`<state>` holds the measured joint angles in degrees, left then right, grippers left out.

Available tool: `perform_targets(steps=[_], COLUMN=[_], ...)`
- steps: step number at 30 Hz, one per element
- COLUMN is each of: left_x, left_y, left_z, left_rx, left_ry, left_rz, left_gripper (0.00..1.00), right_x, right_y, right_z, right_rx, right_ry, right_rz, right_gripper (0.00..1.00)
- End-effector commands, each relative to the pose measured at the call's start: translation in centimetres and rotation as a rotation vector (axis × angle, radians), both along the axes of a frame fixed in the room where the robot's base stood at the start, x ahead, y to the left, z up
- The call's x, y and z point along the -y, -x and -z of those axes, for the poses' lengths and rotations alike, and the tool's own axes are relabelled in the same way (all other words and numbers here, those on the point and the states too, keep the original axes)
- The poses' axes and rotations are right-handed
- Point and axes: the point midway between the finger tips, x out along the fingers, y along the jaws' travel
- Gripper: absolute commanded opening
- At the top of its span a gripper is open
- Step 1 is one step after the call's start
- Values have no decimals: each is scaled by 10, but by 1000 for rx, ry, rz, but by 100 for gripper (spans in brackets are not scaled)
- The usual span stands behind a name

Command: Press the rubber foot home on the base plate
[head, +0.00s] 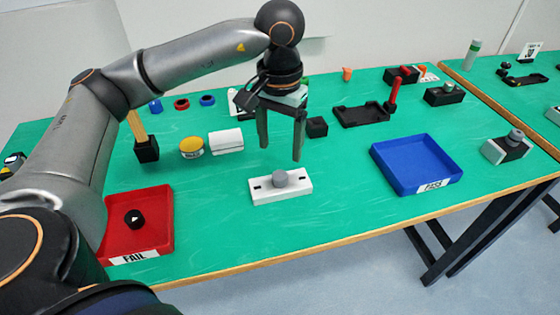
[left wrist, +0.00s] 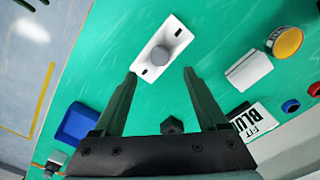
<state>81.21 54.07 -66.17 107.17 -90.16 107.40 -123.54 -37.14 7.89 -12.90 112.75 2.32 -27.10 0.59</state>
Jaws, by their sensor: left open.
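The white base plate (head: 298,193) lies on the green table in front of me, with a dark slot on each side of its middle. The grey rubber foot (head: 280,178) stands at the plate's middle; I cannot tell how deep it sits. In the left wrist view the plate (left wrist: 172,32) and foot (left wrist: 157,56) show beyond the fingertips. My left gripper (head: 281,153) is open and empty, pointing down above and just behind the plate, apart from the foot. My right gripper is not in view.
A red FAIL tray (head: 160,210) holding a black piece stands at left, a blue PASS tray (head: 455,172) at right. A white block (head: 226,141), a yellow-topped can (head: 191,146) and a small black block (head: 317,127) stand behind. The table around the plate is clear.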

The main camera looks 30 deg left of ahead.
Motion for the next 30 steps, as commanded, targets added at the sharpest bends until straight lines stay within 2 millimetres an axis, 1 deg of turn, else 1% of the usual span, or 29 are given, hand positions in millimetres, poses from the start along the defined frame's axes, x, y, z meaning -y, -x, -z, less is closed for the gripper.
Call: perform_targets(steps=[1,3,6,9,30], left_x=[1,1,0,0,0], left_y=[-1,-1,0,0,0], left_z=[-11,-21,-32,-38,-39], left_rx=[4,2,1,0,-1], left_ry=[1,2,0,0,0], left_rz=[0,1,0,0,1], left_gripper=[75,75,75,75,75], right_x=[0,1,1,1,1], right_y=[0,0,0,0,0], right_z=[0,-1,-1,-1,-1], right_rx=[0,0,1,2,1], right_ry=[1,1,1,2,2], right_rz=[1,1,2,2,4], right_gripper=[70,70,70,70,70])
